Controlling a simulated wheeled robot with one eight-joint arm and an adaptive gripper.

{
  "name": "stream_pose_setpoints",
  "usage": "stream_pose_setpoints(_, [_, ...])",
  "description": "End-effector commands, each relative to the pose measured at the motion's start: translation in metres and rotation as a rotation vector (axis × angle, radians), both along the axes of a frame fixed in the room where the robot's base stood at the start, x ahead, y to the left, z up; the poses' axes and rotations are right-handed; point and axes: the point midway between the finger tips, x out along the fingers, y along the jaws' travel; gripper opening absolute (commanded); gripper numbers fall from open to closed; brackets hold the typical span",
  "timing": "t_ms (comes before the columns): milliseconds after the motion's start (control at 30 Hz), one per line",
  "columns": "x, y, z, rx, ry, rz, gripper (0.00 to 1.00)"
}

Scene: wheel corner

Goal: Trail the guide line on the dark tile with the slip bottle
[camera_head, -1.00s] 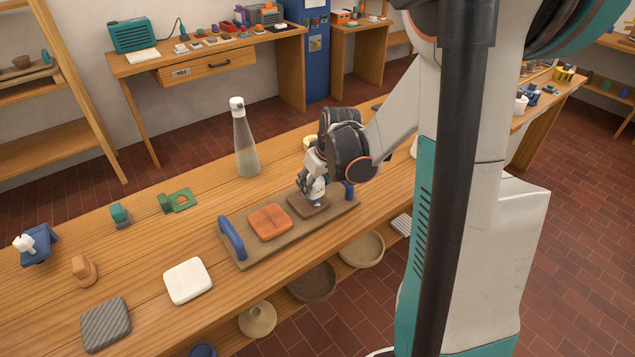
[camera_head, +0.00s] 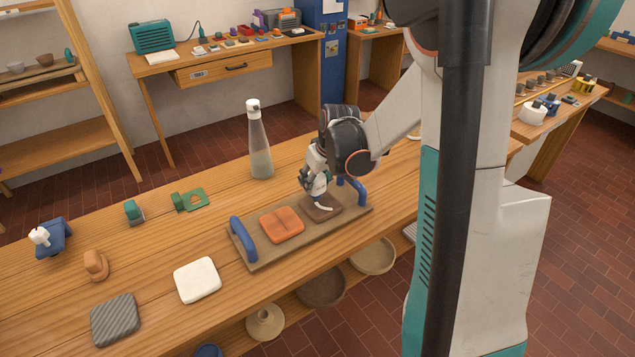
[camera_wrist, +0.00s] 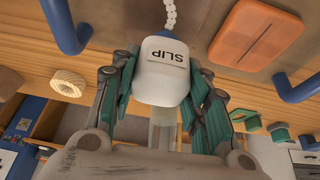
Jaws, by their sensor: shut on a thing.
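My gripper (camera_head: 317,184) is shut on the white slip bottle (camera_wrist: 166,75), which has SLIP printed on it. In the wrist view the bottle sits between the fingers with its blue nozzle end over the tile. The dark tile (camera_head: 333,210) lies on the right part of a brown board (camera_head: 262,252). A pale slip trail (camera_head: 324,207) shows on the tile; in the wrist view it is a beaded white line (camera_wrist: 170,14) leading away from the nozzle. I cannot make out the guide line, and the gripper hides part of the tile.
An orange tile (camera_head: 282,224) lies beside the dark tile, between the board's blue handles (camera_head: 242,239) (camera_head: 352,190). A tall clear bottle (camera_head: 259,150) stands behind the board. A white tile (camera_head: 197,280) and a grey ribbed tile (camera_head: 115,319) lie to the left.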

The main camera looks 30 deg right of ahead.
Motion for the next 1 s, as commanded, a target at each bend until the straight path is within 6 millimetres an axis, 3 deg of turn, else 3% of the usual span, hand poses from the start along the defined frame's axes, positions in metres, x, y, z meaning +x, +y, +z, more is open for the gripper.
stream_pose_setpoints(367, [0.008, -0.005, 0.004, 0.0, 0.0, 0.0, 0.0])
stream_pose_setpoints(767, [0.008, -0.005, 0.053, 0.0, 0.0, 0.0, 0.0])
stream_pose_setpoints(1000, [0.008, -0.005, 0.056, 0.0, 0.0, 0.0, 0.0])
